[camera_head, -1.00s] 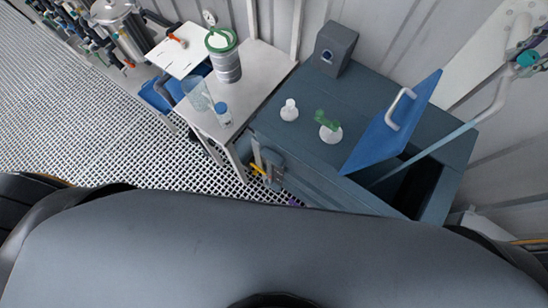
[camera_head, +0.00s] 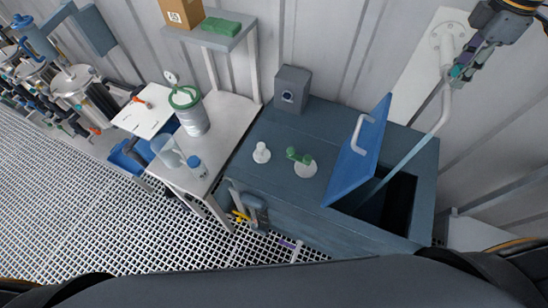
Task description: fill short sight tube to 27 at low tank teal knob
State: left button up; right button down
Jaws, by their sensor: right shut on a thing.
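The low tank (camera_head: 280,205) is a dark blue-grey box with its blue lid (camera_head: 345,170) tilted open over a dark opening. A white spout pipe (camera_head: 446,100) comes down from a wall plate, and a pale blue stream (camera_head: 400,167) runs from its end into the opening. The teal knob (camera_head: 457,72) sits on the pipe at upper right. My right gripper (camera_head: 464,66) is shut on the teal knob. I cannot make out a sight tube or its scale; small fittings at the tank's left front are too small to read. My left gripper is out of view.
A green-handled valve (camera_head: 299,156) and a white cap (camera_head: 262,153) stand on the tank top, with a grey box (camera_head: 291,90) behind. A side table (camera_head: 228,125) holds a green-rimmed can (camera_head: 192,112) and clear beaker (camera_head: 167,152). Grated floor (camera_head: 80,200) lies at left.

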jog(key=m, duration=0.4)
jog(key=shift+m, duration=0.3)
jog(key=m, duration=0.9)
jog(key=shift+a, duration=0.1)
jog(key=c, duration=1)
grip_release()
jog(key=shift+r, duration=0.4)
notch_tip(320, 180, up, 11)
